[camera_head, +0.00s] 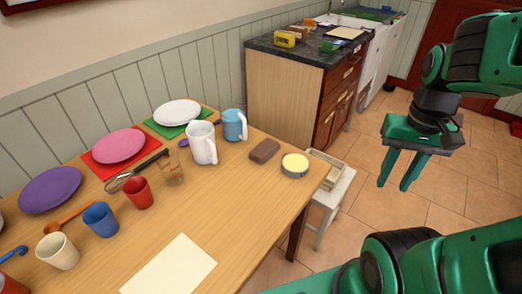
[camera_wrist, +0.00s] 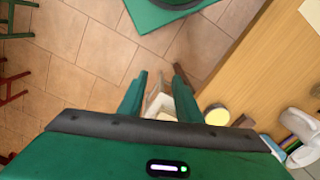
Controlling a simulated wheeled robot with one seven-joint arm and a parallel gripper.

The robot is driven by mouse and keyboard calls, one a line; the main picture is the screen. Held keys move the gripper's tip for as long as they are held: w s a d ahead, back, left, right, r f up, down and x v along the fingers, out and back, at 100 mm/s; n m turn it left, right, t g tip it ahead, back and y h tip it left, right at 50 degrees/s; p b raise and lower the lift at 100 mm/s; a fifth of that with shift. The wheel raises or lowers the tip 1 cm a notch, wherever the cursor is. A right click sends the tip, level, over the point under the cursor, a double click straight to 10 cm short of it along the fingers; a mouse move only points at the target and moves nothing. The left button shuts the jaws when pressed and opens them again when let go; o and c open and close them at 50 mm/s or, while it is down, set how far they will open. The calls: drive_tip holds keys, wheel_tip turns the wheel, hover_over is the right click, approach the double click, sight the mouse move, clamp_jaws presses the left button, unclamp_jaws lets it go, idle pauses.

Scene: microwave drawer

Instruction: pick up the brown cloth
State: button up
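A small brown folded or block-like item (camera_head: 264,150), the only thing here that fits the brown cloth, lies flat on the wooden table near its far right edge. It is between the light blue mug and the round tin. It shows small in the wrist view (camera_wrist: 243,121), right of the round tin. My gripper (camera_head: 394,184) is off to the right of the table, above the tiled floor, apart from the item. Its two green fingers point down, spread with a gap between them and nothing held. They also show in the wrist view (camera_wrist: 160,74).
The wooden table (camera_head: 245,220) also holds a round tin (camera_head: 295,165), a white pitcher (camera_head: 202,143), a light blue mug (camera_head: 234,125), several cups and plates. A white stool (camera_head: 335,195) with a tray stands beside its right edge. A counter (camera_head: 285,90) stands behind.

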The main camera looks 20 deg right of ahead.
sight(267, 147)
drive_tip(key=shift+o, duration=0.6)
